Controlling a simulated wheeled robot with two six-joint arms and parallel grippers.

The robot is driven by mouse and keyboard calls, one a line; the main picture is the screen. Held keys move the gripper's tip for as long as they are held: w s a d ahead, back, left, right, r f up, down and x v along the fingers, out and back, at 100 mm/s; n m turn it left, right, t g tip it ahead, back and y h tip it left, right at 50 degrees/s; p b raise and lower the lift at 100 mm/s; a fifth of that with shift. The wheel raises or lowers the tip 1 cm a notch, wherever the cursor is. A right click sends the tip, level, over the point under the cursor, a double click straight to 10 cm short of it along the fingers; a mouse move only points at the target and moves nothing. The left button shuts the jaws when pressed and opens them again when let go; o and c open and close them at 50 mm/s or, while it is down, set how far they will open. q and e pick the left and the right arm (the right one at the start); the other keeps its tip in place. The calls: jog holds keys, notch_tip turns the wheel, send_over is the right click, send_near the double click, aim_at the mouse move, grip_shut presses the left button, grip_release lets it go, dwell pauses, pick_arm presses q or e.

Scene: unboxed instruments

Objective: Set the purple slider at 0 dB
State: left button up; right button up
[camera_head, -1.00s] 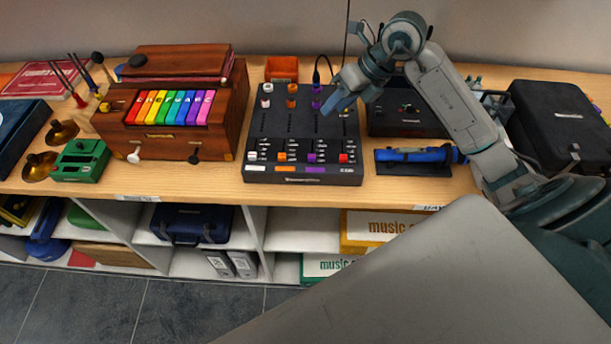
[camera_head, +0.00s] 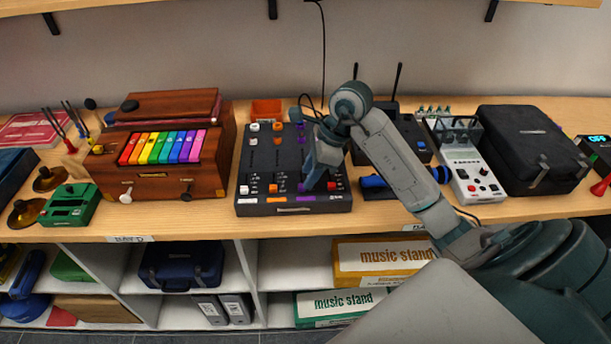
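The black mixer (camera_head: 262,160) lies on the wooden shelf top, with rows of coloured knobs and a row of slider caps near its front edge. The purple slider cap (camera_head: 301,187) is in that front row, between an orange cap (camera_head: 272,188) and a red cap (camera_head: 331,185). My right gripper (camera_head: 309,186) points down over the mixer, its tips close beside the purple cap. I cannot tell whether they touch it or how far apart the fingers are. The gripper hides part of the purple and fourth channels. The dB marks are too small to read. My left gripper is not in view.
A wooden box with rainbow keys (camera_head: 160,147) stands left of the mixer. An orange bin (camera_head: 266,110) is behind it. A blue cylindrical object (camera_head: 373,182), a white device (camera_head: 468,175) and a black case (camera_head: 533,148) are to the right.

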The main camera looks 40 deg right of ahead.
jog(key=shift+x, duration=1.55)
jog(key=shift+d, duration=0.1)
jog(key=shift+c, duration=0.5)
grip_shut()
jog(key=shift+d+f, duration=0.1)
